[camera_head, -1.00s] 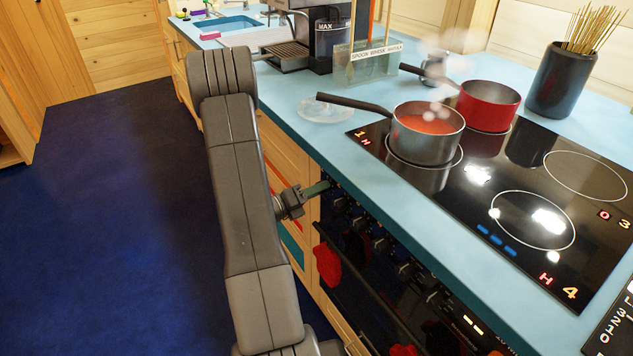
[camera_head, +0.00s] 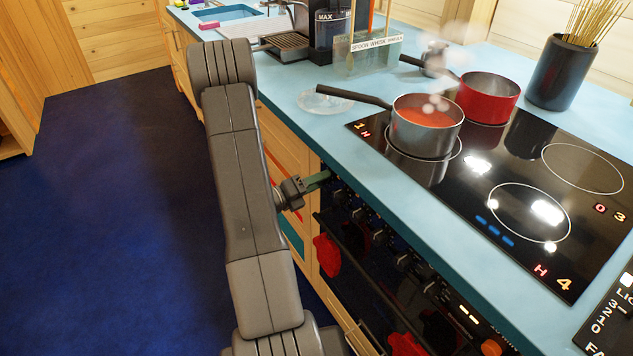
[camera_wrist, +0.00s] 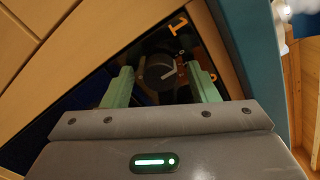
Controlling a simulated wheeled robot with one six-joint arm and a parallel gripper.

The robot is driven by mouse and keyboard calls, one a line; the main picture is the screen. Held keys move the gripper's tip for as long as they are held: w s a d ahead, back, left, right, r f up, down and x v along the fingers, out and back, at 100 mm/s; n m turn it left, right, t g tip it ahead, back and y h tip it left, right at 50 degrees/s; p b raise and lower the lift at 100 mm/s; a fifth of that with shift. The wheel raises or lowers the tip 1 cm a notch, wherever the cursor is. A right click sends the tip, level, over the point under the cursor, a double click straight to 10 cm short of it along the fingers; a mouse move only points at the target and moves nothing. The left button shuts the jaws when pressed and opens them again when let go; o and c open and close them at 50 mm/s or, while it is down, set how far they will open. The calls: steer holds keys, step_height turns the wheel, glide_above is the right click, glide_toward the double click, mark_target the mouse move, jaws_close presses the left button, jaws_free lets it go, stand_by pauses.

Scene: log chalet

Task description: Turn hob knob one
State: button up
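Hob knob one (camera_wrist: 162,73) is a round dark knob with a pale pointer line, on the black control panel beside an orange "1" (camera_wrist: 178,26). In the wrist view it lies ahead of and between the two green fingers of my gripper (camera_wrist: 163,84). The fingers are apart, with a gap on each side of the knob; I see no contact. In the head view my gripper (camera_head: 318,181) is at the left end of the knob row, under the counter edge, and hides knob one there.
More knobs (camera_head: 376,228) run along the oven front, with red cloth-like items (camera_head: 327,255) below. Above, a steaming grey pan (camera_head: 426,137) and a red pan (camera_head: 487,101) stand on the black hob (camera_head: 470,190). The blue floor (camera_head: 110,200) at left is clear.

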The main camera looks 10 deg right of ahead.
steer(key=v, duration=1.3)
steer(key=shift+a, duration=0.4)
steer(key=shift+d, duration=0.15)
steer(key=x, duration=1.3)
steer(key=shift+d, duration=0.25)
steer(key=shift+a, duration=0.1)
steer(key=v, duration=1.3)
steer(key=w+d+m+b, duration=0.4)
steer(key=d+m+b, duration=0.7)
steer(key=b, duration=0.3)
steer(key=shift+b+x, duration=0.35)
steer(key=shift+x, duration=0.45)
stand_by(0.7)
